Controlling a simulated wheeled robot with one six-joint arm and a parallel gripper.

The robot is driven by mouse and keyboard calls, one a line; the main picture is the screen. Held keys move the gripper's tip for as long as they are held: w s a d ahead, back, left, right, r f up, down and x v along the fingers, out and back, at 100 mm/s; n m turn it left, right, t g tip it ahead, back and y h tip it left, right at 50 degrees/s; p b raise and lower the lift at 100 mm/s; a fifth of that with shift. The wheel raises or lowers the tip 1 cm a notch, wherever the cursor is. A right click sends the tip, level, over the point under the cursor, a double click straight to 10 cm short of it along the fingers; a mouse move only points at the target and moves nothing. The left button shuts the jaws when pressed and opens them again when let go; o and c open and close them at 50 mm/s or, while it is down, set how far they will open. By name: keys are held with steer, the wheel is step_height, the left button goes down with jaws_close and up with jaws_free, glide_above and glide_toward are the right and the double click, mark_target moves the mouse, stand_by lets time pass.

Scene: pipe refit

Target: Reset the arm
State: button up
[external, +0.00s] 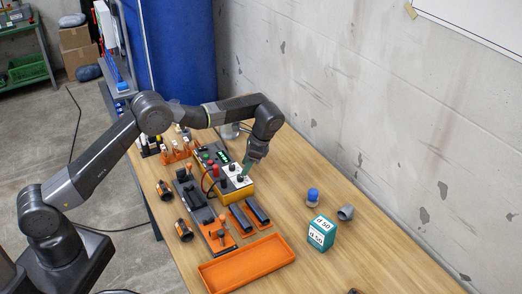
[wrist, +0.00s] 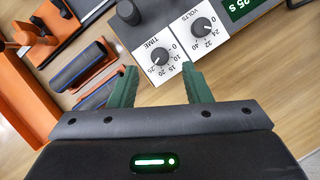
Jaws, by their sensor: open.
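My arm reaches over the wooden table in the external view, with my gripper (external: 253,166) pointing down at the control box (external: 236,187). In the wrist view my gripper (wrist: 160,82) shows two green fingers spread apart with nothing between them. The TIME dial (wrist: 159,55) lies just beyond and between the fingertips, and the VOLTS dial (wrist: 202,26) is farther to the upper right. Whether the fingers touch the box is unclear. A green display (wrist: 240,8) is partly cut off at the top right.
An orange tray (external: 246,263) lies at the front. Black bars in an orange holder (external: 250,217) lie beside the box. A teal box (external: 322,233), a grey elbow (external: 346,212) and a blue-capped fitting (external: 312,196) stand right. The concrete wall (external: 370,110) bounds the table behind.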

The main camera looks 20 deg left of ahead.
mark_target(240, 176)
steer(key=x, duration=0.5)
steer(key=shift+s+a+p, duration=0.1)
steer(key=shift+a+p, duration=0.05)
steer(key=shift+p, duration=0.2)
steer(key=shift+n, duration=0.5)
steer(key=n, duration=0.1)
steer(key=n+g, duration=0.1)
steer(key=n, duration=0.1)
steer(key=n+g+h, duration=0.1)
steer(key=n, duration=0.1)
steer(key=shift+w, duration=0.25)
steer(key=n+h, duration=0.1)
steer(key=n, duration=0.2)
steer(key=n+g+h+b, duration=0.1)
steer(key=n, duration=0.3)
steer(key=shift+a, duration=0.1)
steer(key=shift+h, duration=0.3)
